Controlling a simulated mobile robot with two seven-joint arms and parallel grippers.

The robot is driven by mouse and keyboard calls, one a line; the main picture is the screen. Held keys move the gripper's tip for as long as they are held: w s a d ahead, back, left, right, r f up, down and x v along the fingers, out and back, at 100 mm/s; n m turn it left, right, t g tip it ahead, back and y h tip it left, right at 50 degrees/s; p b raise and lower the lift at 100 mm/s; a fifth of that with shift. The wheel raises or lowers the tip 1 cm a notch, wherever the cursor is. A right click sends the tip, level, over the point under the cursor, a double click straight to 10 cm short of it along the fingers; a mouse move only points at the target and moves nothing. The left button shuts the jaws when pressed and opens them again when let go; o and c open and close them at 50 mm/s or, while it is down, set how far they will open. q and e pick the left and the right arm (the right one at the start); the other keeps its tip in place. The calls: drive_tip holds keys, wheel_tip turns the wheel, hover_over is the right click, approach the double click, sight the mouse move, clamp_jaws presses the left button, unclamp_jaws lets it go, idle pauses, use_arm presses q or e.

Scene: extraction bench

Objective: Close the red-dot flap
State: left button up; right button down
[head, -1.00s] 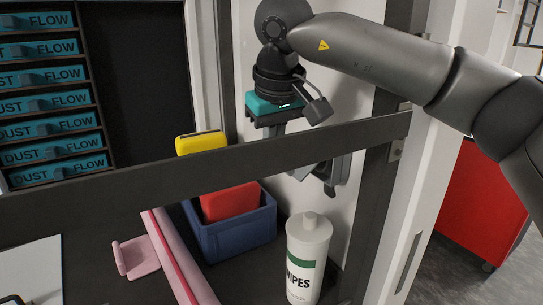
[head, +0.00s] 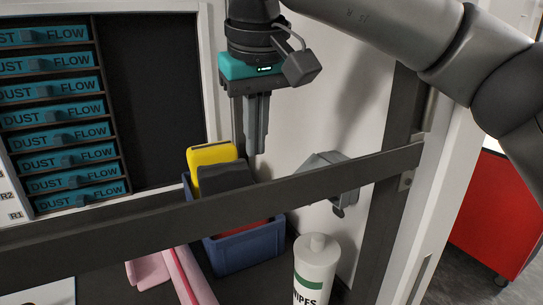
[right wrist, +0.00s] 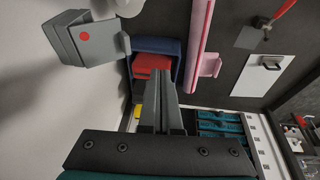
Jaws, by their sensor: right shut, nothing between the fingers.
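The red-dot flap (right wrist: 88,40) is a grey plate with a red dot, on a grey housing on the white wall, at the upper left of the right wrist view. It stands out at an angle from the darker body. In the head view the grey unit (head: 328,168) shows right of my gripper, partly behind the dark rail; its red dot is hidden there. My right gripper (head: 256,151) is shut and empty, pointing down, left of the unit and apart from it. Its fingers also show in the right wrist view (right wrist: 160,80). My left gripper is not in view.
A dark rail (head: 130,222) crosses in front. Below are a blue bin (head: 250,252) with yellow and red items, a wipes bottle (head: 316,262) and a pink holder (head: 185,272). A rack of teal drawers (head: 60,115) stands left.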

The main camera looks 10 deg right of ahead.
wheel_tip(320, 180, up, 5)
drive_tip(key=d+h+p, duration=0.1)
drive_tip(key=p, duration=0.4)
drive_tip(key=d+p+x, duration=0.2)
drive_tip(key=x, duration=1.1)
drive_tip(key=shift+d+t+h, duration=0.3)
drive_tip(key=shift+d+t, duration=0.1)
drive_tip(key=shift+f, duration=0.15)
